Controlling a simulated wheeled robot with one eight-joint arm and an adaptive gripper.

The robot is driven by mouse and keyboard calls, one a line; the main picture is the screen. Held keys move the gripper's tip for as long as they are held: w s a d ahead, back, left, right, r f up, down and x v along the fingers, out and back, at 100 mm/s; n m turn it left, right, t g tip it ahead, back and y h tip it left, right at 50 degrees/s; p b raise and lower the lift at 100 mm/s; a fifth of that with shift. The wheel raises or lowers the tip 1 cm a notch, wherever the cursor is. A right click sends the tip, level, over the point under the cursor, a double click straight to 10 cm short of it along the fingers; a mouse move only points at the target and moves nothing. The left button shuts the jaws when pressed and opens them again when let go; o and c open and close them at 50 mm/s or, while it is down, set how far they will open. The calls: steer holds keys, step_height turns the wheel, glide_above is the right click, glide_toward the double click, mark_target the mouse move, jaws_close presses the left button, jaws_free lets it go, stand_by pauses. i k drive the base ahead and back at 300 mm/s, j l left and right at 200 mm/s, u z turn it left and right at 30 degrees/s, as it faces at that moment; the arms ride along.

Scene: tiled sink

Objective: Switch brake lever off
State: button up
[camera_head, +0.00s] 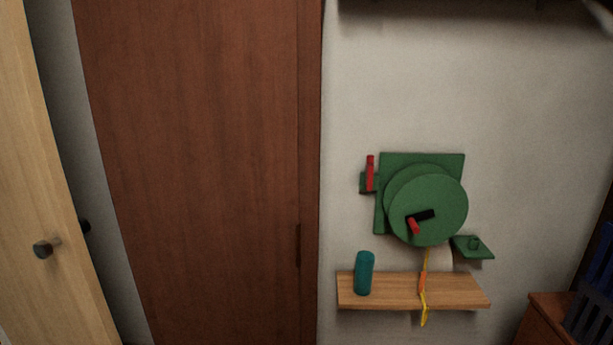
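A green winch-like device (440,205) is mounted on the pale wall, right of the middle. It has a square green back plate and round green discs in front. A red lever (370,172) stands upright on a small green bracket at the device's left side; I take it for the brake lever. A black crank with a red handle (413,226) sits on the front disc. My gripper is not in this view.
A wooden shelf (390,290) under the device holds a teal cylinder (364,273). A yellow-orange strap (423,285) hangs over it. A green ledge (473,246) juts out at right. A brown door (200,150) and light wooden door (35,180) stand left.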

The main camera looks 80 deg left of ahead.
mark_target(370, 160)
steer(key=u, duration=2.15)
steer(key=i+u, duration=0.2)
steer(key=i+l+u, duration=0.1)
steer(key=i+l, duration=0.45)
steer(key=i, duration=0.1)
